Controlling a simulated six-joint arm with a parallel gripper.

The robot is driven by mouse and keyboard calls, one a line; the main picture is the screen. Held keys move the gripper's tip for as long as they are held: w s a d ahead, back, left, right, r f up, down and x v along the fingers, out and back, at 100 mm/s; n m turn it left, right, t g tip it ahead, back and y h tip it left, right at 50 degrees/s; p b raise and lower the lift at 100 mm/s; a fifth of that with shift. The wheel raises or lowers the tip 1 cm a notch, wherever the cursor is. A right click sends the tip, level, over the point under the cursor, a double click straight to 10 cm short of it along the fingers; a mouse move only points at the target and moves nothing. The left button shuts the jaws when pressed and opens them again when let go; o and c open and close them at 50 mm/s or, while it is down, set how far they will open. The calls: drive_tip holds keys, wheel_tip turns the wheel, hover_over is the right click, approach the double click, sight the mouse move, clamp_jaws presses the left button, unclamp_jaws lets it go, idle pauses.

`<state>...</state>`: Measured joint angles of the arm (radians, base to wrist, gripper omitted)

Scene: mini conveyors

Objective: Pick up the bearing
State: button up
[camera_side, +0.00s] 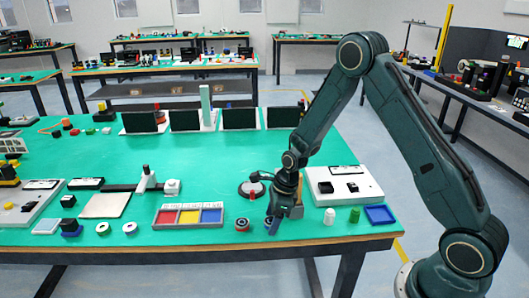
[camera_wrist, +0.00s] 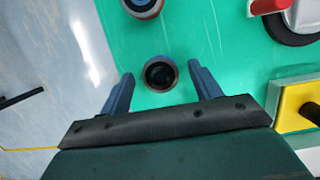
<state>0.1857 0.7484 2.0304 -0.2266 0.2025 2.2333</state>
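A small round ring-shaped part (camera_wrist: 159,88), likely the bearing, lies on the green table in the wrist view. It has a dark centre and a paler rim. My gripper (camera_wrist: 161,85) is open, with one blue finger to each side of the part and a gap on both sides; its height above the part is hard to judge. In the side view my gripper (camera_side: 273,226) points down near the table's front edge and hides the part there. A second similar ring (camera_side: 242,224) lies just left of the gripper; it also shows at the wrist view's top edge (camera_wrist: 142,6).
A tray with red, yellow and blue sections (camera_side: 189,216) stands left. A round dark-rimmed device (camera_side: 251,189) is behind the gripper. A white block (camera_side: 330,217), green cylinder (camera_side: 354,215) and blue tray (camera_side: 380,214) stand right. The table's front edge is close.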

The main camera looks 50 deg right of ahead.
drive_tip(key=c, duration=1)
drive_tip(key=shift+r, duration=0.2)
drive_tip(key=shift+c, duration=0.2)
wheel_tip(320, 180, up, 20)
drive_tip(key=shift+f, duration=0.2)
drive_tip(key=shift+f, duration=0.1)
drive_tip(key=s+a+f+n+g+h, duration=0.1)
drive_tip(key=f+n, duration=0.5)
drive_tip(key=n, duration=0.7)
drive_tip(key=s+a+f+n+g+h, duration=0.1)
drive_tip(key=f+n+g, duration=0.3)
drive_tip(key=n, duration=1)
drive_tip(key=shift+s+a+f, duration=0.2)
drive_tip(key=shift+s+f, duration=0.7)
drive_tip(key=shift+f, duration=0.7)
